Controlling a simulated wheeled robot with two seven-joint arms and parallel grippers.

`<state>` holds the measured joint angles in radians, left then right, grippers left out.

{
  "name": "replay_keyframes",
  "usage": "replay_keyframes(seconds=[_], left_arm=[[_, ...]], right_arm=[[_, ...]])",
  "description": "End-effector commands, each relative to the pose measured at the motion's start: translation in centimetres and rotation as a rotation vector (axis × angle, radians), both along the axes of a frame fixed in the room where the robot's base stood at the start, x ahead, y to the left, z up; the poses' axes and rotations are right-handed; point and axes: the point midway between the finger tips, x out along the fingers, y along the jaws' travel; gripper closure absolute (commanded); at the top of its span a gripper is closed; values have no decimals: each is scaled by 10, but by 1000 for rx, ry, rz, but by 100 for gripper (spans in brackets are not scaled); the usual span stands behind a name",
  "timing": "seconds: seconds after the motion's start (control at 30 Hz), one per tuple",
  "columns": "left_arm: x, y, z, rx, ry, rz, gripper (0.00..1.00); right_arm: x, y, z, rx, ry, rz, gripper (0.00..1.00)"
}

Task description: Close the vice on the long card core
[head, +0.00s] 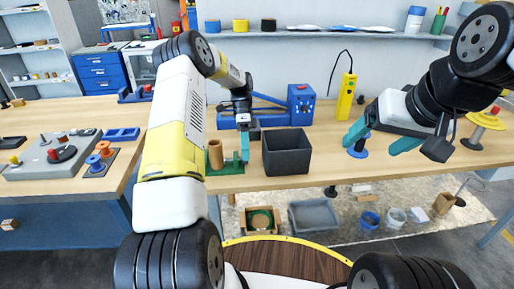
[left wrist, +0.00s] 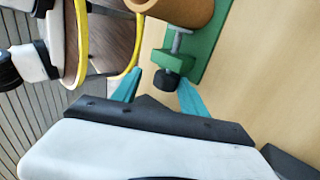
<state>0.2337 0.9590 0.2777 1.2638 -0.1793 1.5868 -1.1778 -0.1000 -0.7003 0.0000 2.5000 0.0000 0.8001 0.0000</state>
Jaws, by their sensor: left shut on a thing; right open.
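The card core (head: 215,154) is a brown tube standing upright at the green vice (head: 231,168) near the table's front edge. In the left wrist view the core (left wrist: 180,10) shows at the top, beside the vice's green block and grey screw (left wrist: 177,42). My left gripper (head: 243,150) reaches down at the vice. In the left wrist view its teal fingers stand either side of the dark knob (left wrist: 167,80) at the screw's end, shut on it. Whether the jaw touches the core, I cannot tell. My right gripper (head: 382,140) is open and empty, over the right part of the table.
A dark grey bin (head: 286,153) stands right of the vice. A blue machine (head: 300,101) is behind it. A yellow device (head: 346,97) stands at the back. A blue-based stand (head: 358,150) is close to my right gripper. A yellow-disc stand (head: 486,121) is further right.

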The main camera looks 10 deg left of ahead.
Motion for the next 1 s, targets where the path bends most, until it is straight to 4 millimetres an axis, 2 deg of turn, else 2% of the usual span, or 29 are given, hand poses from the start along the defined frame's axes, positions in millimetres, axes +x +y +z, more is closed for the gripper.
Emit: replay_keyframes(seconds=[0.33, 0.7, 1.0], left_arm=[[-4, -3, -3, -1, -3, -4, 55], [-9, -3, -1, 83, -285, -1, 55], [-8, -2, -1, 89, -307, 0, 55]], right_arm=[[0, 0, 0, 0, 0, 0, 21], [0, 0, 0, 0, 0, 0, 21], [0, 0, 0, 0, 0, 0, 21]])
